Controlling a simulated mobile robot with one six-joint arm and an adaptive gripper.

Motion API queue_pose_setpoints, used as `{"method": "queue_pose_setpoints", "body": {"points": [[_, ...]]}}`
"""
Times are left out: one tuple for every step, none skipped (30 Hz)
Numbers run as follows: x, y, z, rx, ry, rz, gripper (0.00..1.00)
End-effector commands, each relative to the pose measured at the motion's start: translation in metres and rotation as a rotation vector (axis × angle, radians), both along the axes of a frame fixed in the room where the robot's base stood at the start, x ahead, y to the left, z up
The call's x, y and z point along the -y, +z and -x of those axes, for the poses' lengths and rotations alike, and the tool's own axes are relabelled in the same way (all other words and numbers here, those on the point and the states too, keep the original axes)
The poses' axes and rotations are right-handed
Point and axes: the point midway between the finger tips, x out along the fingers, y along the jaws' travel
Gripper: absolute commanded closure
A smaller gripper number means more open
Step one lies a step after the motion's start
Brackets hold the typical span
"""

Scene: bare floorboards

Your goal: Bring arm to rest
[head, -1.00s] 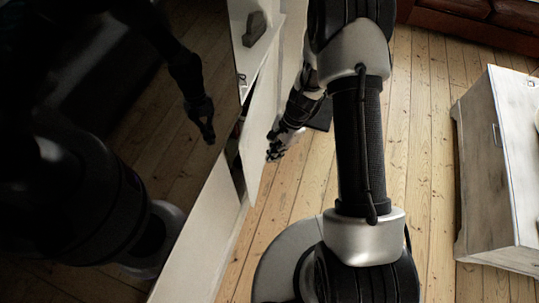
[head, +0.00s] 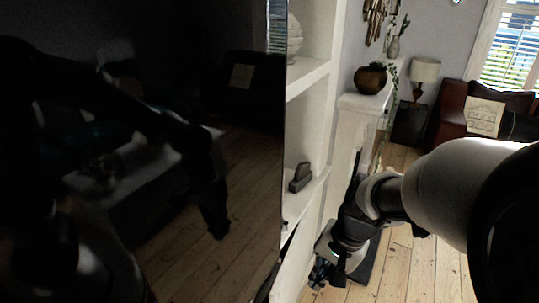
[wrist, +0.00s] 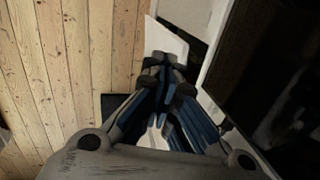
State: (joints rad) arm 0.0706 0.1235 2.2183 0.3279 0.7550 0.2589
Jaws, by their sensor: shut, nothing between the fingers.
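My gripper (head: 322,274) hangs low in the head view, close to the front of the white built-in unit. It also shows in the wrist view (wrist: 167,66), pointing down with its fingers together and nothing between them. Below it in the wrist view are the floorboards (wrist: 70,50) on the left and a white panel (wrist: 170,38) just past the fingertips. I cannot tell whether the fingertips touch the panel.
A large dark glossy screen (head: 150,150) fills the left and mirrors my arm. White shelves (head: 310,75) hold a dark ornament (head: 300,178). A fireplace mantel (head: 365,104) carries a brown pot (head: 370,78). A lamp (head: 425,70) and red armchair (head: 452,105) stand behind. Floor is open between.

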Motion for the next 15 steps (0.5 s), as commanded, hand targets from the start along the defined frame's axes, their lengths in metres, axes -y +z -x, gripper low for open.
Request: {"method": "queue_pose_setpoints", "body": {"points": [[0.000, 0.021, 0.011, 0.045, 0.049, 0.022, 1.00], [0.001, 0.030, 0.019, 0.065, 0.078, 0.035, 1.00], [0.002, 0.042, 0.029, 0.094, 0.118, 0.055, 1.00], [0.003, 0.051, 0.037, 0.114, 0.148, 0.071, 1.00], [0.004, 0.059, 0.045, 0.135, 0.176, 0.087, 1.00], [0.006, 0.069, 0.055, 0.162, 0.214, 0.110, 1.00], [0.007, 0.075, 0.064, 0.181, 0.241, 0.127, 1.00], [0.009, 0.082, 0.072, 0.202, 0.268, 0.146, 1.00], [0.011, 0.089, 0.083, 0.227, 0.303, 0.171, 1.00], [0.013, 0.093, 0.091, 0.244, 0.328, 0.188, 1.00], [0.015, 0.098, 0.099, 0.263, 0.351, 0.207, 1.00], [0.017, 0.102, 0.109, 0.283, 0.381, 0.231, 1.00], [0.019, 0.105, 0.115, 0.298, 0.401, 0.248, 1.00], [0.020, 0.107, 0.122, 0.312, 0.419, 0.264, 1.00], [0.023, 0.110, 0.129, 0.327, 0.439, 0.284, 1.00]]}}
